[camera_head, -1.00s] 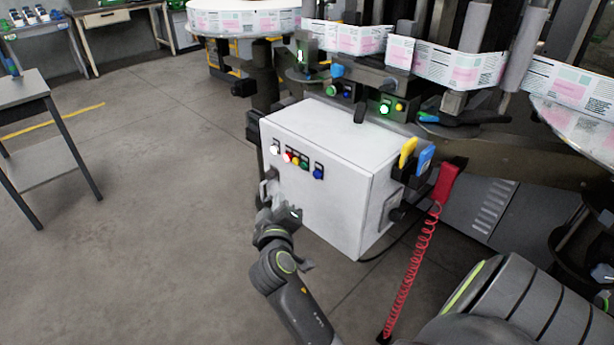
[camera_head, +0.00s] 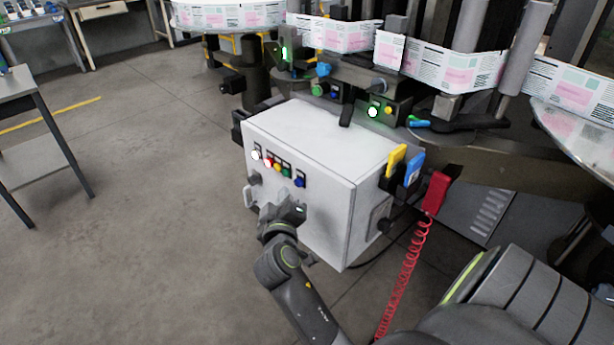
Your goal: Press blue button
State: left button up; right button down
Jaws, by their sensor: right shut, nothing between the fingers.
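The blue button (camera_head: 299,182) is at the right end of a row of buttons on the front of a white control box (camera_head: 330,205). My right gripper (camera_head: 290,210) is shut and empty, in front of the box's front face and just below the blue button in the picture. A small gap shows between gripper and button; I cannot tell how far the gripper is from the panel. The button is unobstructed. My left gripper is not in view.
White, red, yellow and green buttons (camera_head: 277,166) sit left of the blue one. Yellow and blue-handled tools (camera_head: 414,168) and a red handset (camera_head: 437,192) with a coiled cord hang at the box's right side. The labelling machine stands behind. Open floor lies left.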

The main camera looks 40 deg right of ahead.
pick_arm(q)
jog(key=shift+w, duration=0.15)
pick_arm(e)
jog(key=shift+d+r, duration=0.1)
jog(key=shift+d, duration=0.35)
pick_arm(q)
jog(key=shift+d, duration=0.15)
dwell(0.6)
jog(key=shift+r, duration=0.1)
pick_arm(e)
jog(key=shift+d, duration=0.2)
dwell(0.6)
jog(key=shift+d, duration=0.25)
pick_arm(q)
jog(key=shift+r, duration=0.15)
pick_arm(e)
jog(key=shift+d, duration=0.45)
dwell(0.6)
jog(key=shift+a, duration=0.85)
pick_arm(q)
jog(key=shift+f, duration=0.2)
pick_arm(e)
jog(key=shift+a, duration=0.1)
